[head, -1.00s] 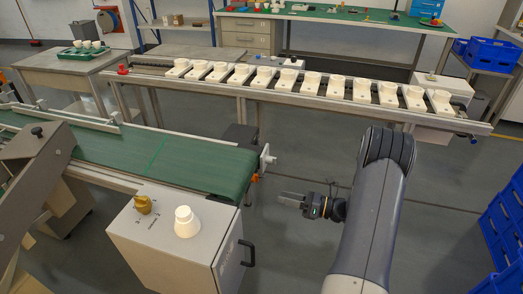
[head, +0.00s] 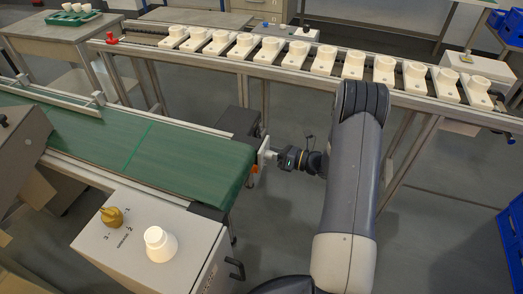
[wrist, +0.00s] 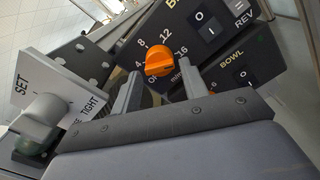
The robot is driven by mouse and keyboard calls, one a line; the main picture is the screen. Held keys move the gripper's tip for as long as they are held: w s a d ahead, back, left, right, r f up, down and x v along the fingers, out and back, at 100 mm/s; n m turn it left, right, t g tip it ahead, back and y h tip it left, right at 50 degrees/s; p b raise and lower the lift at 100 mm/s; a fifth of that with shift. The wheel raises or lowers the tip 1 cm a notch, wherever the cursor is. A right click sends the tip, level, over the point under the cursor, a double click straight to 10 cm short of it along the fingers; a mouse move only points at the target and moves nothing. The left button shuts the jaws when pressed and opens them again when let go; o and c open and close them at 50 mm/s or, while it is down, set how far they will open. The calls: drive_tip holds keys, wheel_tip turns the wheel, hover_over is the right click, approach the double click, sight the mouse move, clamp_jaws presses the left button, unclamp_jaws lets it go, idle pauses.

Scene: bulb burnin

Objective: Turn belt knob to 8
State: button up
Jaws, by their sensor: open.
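The orange knob (wrist: 158,57) sits on a black panel (wrist: 210,40) in the wrist view, with a dial marked OFF, 4, 8, 12, 16 and m/min. I cannot tell for sure which mark it points at. My gripper (wrist: 160,85) is open, its two grey fingers on either side below the knob, with the knob just beyond the tips. I see no clear contact. In the head view my gripper (head: 277,157) is at the near right end of the green belt (head: 150,150). A small orange part (head: 255,171) shows beside it; the panel face is hidden there.
A white SET/TIGHT plate (wrist: 60,88) with a grey handle (wrist: 38,125) is close left of my gripper. A BOWL panel (wrist: 240,75) is at right. A grey box with a brass knob (head: 112,216) and white cone (head: 160,243) stands in front. A rail holds several white cups.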

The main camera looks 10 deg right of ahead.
drive_tip(key=shift+w+a, duration=0.4)
drive_tip(key=shift+a, duration=0.2)
drive_tip(key=shift+c, duration=0.4)
drive_tip(key=c, duration=0.6)
drive_tip(key=shift+n+b, duration=0.3)
drive_tip(key=shift+b, duration=0.05)
drive_tip(key=shift+n+b, duration=10)
drive_tip(key=shift+n, duration=1.6)
